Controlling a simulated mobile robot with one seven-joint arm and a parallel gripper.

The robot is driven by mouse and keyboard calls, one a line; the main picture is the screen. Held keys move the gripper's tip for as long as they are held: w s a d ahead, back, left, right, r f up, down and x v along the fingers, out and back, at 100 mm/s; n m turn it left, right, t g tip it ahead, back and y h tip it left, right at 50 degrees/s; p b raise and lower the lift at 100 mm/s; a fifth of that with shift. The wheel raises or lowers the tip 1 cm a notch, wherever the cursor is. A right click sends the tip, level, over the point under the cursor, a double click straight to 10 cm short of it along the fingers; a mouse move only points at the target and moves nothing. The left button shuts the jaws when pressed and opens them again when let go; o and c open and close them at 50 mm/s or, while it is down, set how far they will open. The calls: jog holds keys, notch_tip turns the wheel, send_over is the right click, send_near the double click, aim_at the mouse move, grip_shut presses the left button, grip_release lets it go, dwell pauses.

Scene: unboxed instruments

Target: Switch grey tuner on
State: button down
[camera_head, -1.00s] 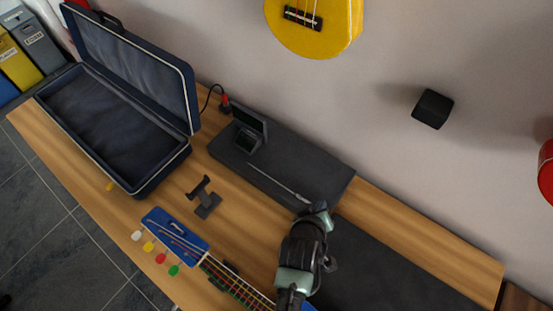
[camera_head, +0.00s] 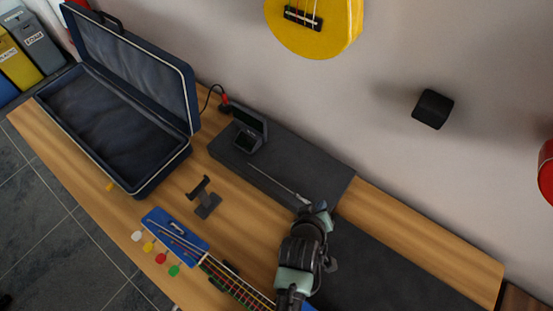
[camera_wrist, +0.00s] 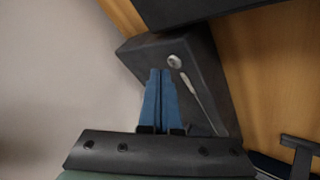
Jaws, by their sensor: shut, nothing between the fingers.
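A dark grey device with a screen-like face (camera_head: 248,138) stands on the left part of a raised dark slab; it looks like the grey tuner, but no label or switch can be made out. A thin pale rod (camera_head: 278,184) lies on the slab, and in the wrist view the rod (camera_wrist: 198,102) has a small round disc (camera_wrist: 174,62) at its end. My gripper (camera_head: 318,207) is at the slab's right end, well away from the device. Its blue fingers (camera_wrist: 160,73) are shut and empty, near the disc. Contact cannot be told.
The slab (camera_head: 325,168) runs along the wall. A small dark stand (camera_head: 205,197) sits in front of it. An open blue case (camera_head: 160,185) is at left, and a colourful-stringed instrument (camera_head: 158,222) lies at the front. A dark mat (camera_head: 390,275) is at right.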

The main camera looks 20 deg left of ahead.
jog(key=shift+f, duration=0.1)
dwell(0.3)
jog(key=shift+f, duration=0.4)
jog(key=shift+f+b, duration=0.15)
jog(key=shift+b, duration=0.2)
dwell(0.3)
jog(key=shift+r+p, duration=0.65)
jog(key=shift+p, duration=0.05)
notch_tip(320, 180, up, 6)
jog(key=p, duration=0.5)
jog(key=shift+p, duration=0.35)
